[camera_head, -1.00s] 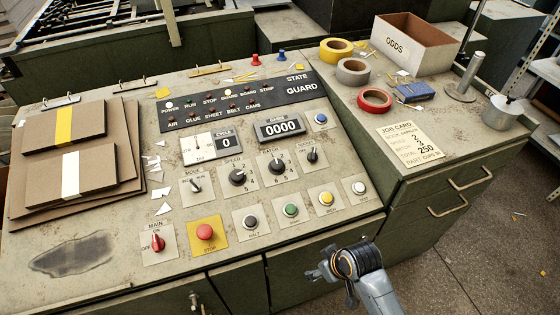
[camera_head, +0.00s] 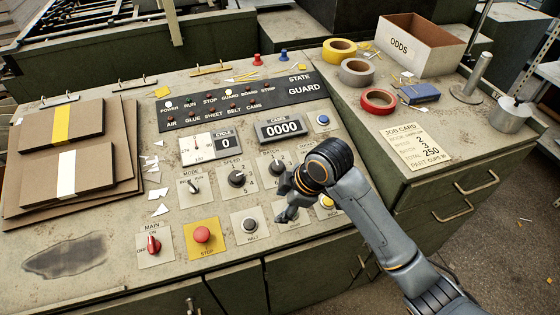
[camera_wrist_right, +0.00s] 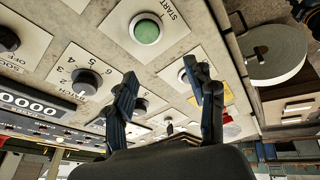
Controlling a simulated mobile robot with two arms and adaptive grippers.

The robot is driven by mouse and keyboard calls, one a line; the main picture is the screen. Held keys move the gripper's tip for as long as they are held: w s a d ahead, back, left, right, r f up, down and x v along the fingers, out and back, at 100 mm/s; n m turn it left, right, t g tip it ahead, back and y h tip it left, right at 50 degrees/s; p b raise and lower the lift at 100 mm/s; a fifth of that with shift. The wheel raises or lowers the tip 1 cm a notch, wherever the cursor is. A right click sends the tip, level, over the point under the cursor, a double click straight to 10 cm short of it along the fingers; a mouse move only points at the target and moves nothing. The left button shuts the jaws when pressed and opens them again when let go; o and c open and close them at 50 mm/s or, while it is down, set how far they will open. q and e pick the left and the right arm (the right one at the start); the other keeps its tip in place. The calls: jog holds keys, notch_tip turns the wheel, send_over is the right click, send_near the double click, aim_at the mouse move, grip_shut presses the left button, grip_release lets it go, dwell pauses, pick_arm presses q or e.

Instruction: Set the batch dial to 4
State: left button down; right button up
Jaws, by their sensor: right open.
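The batch dial (camera_head: 277,166) is a dark round knob on a pale numbered plate, right of the speed dial (camera_head: 237,178). The number it points at is too small to read surely. My right gripper (camera_head: 284,200) is open and empty above the panel, just in front of the batch dial, and its wrist hides part of the plate. In the right wrist view the batch dial (camera_wrist_right: 85,82) lies left of the open fingers (camera_wrist_right: 163,85), apart from them. The green start button (camera_wrist_right: 146,30) is near the top there. My left gripper does not show.
The cycle display (camera_head: 226,142) reads 0 and the other counter (camera_head: 282,128) reads zeros. A red stop button (camera_head: 202,235), mode switch (camera_head: 194,187) and main switch (camera_head: 153,244) sit left. A job card (camera_head: 415,145), tape rolls and an odds box (camera_head: 417,45) are at right.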

jog(key=w+r+n+h, duration=0.1)
jog(key=w+r+n, duration=0.4)
jog(key=w+r, duration=0.2)
jog(key=n+h, duration=0.2)
send_near(279, 164)
jog(key=p+x, duration=0.1)
jog(key=x, duration=0.7)
jog(key=shift+f, duration=0.25)
